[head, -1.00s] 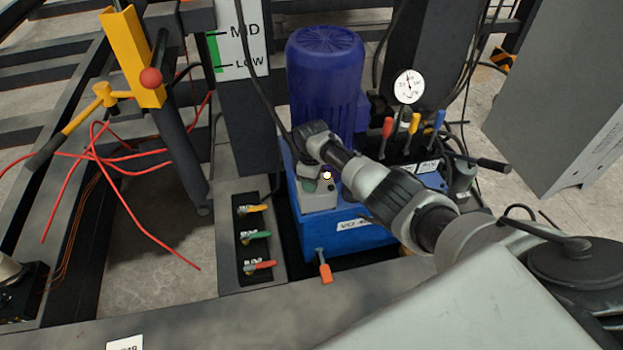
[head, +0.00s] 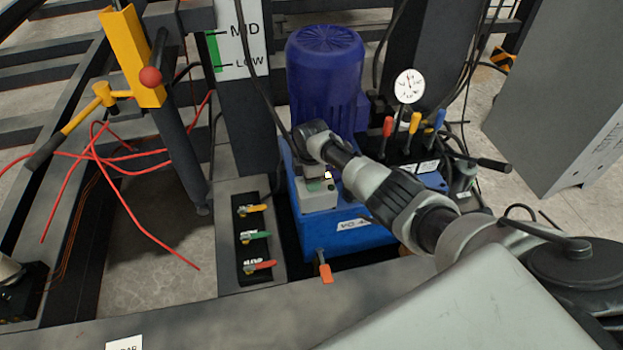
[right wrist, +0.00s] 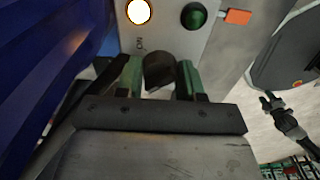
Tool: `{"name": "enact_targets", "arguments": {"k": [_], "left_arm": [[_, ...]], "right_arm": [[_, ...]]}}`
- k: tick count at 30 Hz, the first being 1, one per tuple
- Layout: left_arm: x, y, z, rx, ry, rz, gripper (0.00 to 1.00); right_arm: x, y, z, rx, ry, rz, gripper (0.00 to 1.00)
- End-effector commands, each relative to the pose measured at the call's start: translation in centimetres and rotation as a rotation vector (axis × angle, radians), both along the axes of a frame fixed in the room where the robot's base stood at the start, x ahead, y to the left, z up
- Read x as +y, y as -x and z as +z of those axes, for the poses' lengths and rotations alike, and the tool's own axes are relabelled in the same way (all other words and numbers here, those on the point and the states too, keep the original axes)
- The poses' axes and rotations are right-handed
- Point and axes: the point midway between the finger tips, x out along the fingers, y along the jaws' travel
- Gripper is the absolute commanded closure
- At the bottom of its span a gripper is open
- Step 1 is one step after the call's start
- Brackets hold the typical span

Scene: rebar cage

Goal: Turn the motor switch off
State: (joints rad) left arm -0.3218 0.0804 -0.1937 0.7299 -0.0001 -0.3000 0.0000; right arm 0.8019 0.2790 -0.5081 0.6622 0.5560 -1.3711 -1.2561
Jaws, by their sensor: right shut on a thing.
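The grey motor switch box (head: 318,197) sits on the front of the blue power unit, below the blue motor (head: 326,75). In the right wrist view its panel (right wrist: 175,40) shows a lit white lamp (right wrist: 138,11), a green button (right wrist: 194,16) and an "ON" label. Below the label is the dark switch knob (right wrist: 158,70). My right gripper (right wrist: 160,80) is shut on this knob, one green-lined finger on each side. In the head view my right gripper (head: 316,172) covers the upper part of the box. The knob's exact angle is hard to tell. My left gripper is out of view.
Red, yellow and blue levers (head: 415,124) and a gauge (head: 409,86) stand right of the motor. A panel of coloured valve handles (head: 254,238) lies left of the unit. An orange-handled valve (head: 324,270) sticks out in front. Red cables hang at left.

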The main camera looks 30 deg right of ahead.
Motion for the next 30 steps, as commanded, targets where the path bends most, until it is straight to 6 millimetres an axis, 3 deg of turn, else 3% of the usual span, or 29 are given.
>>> {"name": "enact_targets", "arguments": {"k": [11, 12, 16, 27, 30], "left_arm": [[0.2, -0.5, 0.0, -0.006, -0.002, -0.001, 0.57], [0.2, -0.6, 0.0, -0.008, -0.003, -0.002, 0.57], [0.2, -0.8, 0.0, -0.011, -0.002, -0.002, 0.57], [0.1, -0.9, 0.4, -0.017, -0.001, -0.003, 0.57], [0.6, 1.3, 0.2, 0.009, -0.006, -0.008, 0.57]], "right_arm": [[0.0, 0.1, -0.1, 0.002, 0.001, 0.006, 0.86], [0.0, 0.1, -0.1, 0.002, 0.001, 0.006, 0.58], [0.0, 0.0, 0.0, 0.001, 0.001, 0.005, 0.38], [0.0, 0.0, 0.6, -0.001, 0.0, 0.004, 0.37], [0.0, -0.1, 1.9, -0.002, 0.0, 0.005, 0.37]]}}
